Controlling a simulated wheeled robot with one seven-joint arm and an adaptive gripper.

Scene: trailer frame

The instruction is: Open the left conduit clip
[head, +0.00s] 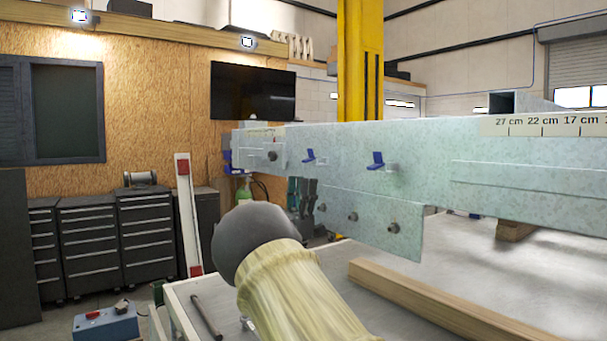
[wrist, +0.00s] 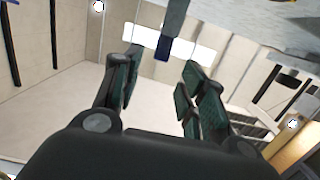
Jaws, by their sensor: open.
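Two blue-levered conduit clips are on the face of the galvanized trailer beam (head: 440,150). The left clip (head: 309,155) has its blue lever tilted up, and the right clip (head: 376,160) is similar. Contact is not visible.
A lower plate with bolts (head: 372,222) hangs under the beam, right of my gripper. A wooden bar (head: 440,305) lies on the pale bench below. A ruler strip (head: 545,124) is on the beam's upper right. A yellow post (head: 360,60) stands behind.

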